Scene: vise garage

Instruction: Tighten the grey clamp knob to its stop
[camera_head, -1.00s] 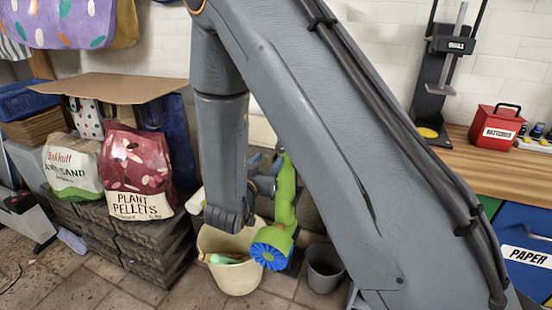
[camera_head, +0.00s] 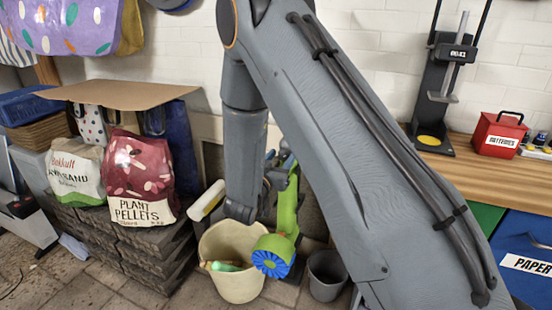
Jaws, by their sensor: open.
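I cannot make out the grey clamp knob or its clamp in the head view. My large grey arm crosses the middle of the picture and hides what is behind it. Its far links come down over the cream bin (camera_head: 232,284). I cannot make out the fingers of my gripper.
The bin holds a few small items. A green tool with a blue ribbed disc (camera_head: 272,263) stands at its right, beside a dark grey bucket (camera_head: 327,276). A wooden bench (camera_head: 460,168) bears a red batteries box (camera_head: 499,134).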

